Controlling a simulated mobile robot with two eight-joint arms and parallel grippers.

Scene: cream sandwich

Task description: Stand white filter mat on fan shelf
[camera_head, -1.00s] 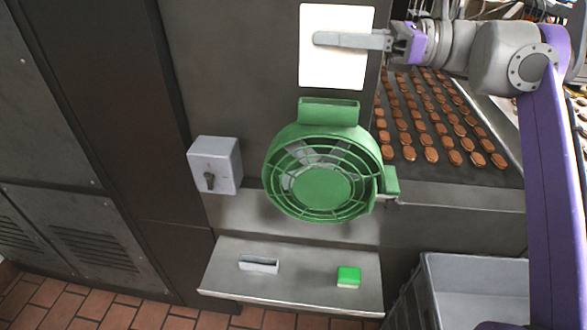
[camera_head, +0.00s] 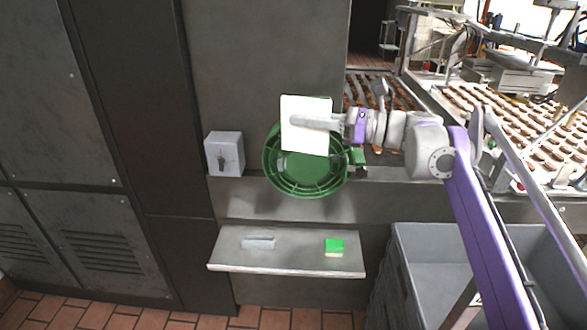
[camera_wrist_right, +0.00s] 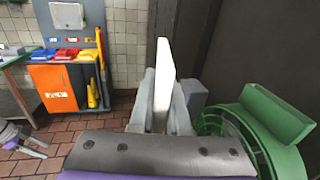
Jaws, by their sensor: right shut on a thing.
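The white filter mat (camera_head: 306,143) is upright in the head view, in front of the green fan (camera_head: 303,180), and hides the fan's upper part. My right gripper (camera_head: 308,122) is shut on the mat, its fingers lying across the mat's face from the right. In the right wrist view the mat (camera_wrist_right: 163,82) shows edge-on between the two fingers (camera_wrist_right: 160,110), with the green fan (camera_wrist_right: 258,128) to the right of it. A metal shelf (camera_head: 295,258) is on the wall below the fan; the mat is well above it.
A grey switch box (camera_head: 225,153) is left of the fan. On the shelf are a small grey holder (camera_head: 259,243) and a green-and-white block (camera_head: 334,247), with bare room between. A grey crate (camera_head: 410,245) stands right of the shelf. Conveyors with biscuits lie behind at right.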

